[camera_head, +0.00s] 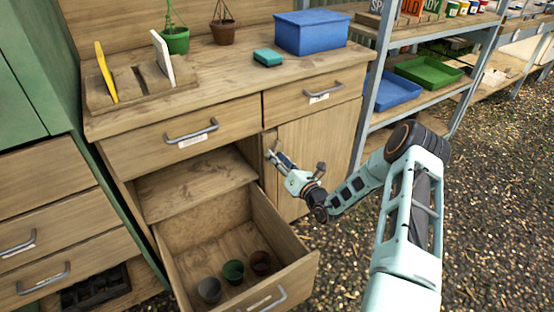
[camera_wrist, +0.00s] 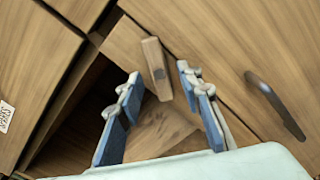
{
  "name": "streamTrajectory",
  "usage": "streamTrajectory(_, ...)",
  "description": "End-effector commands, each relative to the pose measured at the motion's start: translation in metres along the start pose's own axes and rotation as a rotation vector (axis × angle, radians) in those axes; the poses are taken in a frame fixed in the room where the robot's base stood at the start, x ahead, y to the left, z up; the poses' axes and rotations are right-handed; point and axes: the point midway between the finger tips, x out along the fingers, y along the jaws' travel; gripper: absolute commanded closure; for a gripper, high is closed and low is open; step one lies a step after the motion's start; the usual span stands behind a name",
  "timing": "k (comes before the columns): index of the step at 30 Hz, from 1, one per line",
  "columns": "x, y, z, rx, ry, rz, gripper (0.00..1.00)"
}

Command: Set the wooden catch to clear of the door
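The wooden catch (camera_wrist: 157,68) is a short wooden bar with a dark spot in its middle. In the wrist view it sits ahead of my fingertips, between their lines, by the edge of the cabinet door (camera_wrist: 225,60). I cannot tell whether it overlaps the door. The door (camera_head: 316,150) looks shut in the head view and has a dark handle (camera_wrist: 275,105). My gripper (camera_wrist: 157,80) is open and empty, with blue-padded fingers apart. In the head view my gripper (camera_head: 273,158) is in front of the door's left edge, where the catch is hard to make out.
A pulled-out lower drawer (camera_head: 292,262) holding small pots lies below and left of my gripper. An open compartment (camera_head: 195,182) is to the left. Shut drawers (camera_head: 185,135) (camera_head: 318,97) are above. A blue bin (camera_head: 311,33) stands on the bench top.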

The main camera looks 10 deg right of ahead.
Motion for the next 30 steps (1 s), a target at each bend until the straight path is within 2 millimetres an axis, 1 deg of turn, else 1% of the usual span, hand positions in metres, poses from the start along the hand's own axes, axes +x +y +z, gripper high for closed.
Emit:
streamTrajectory(3,0.0063,-0.0003,0.0007,-0.001,-0.002,0.0,0.67)
streamTrajectory(11,0.0072,0.0,0.001,0.0,-0.001,-0.001,0.67)
streamTrajectory(20,0.0069,0.0,0.0008,-0.001,-0.001,0.0,0.99)
streamTrajectory(21,0.0069,0.0,0.0008,-0.001,-0.001,0.0,1.0)
streamTrajectory(30,0.0068,0.0002,0.0009,-0.029,0.0,0.0,1.0)
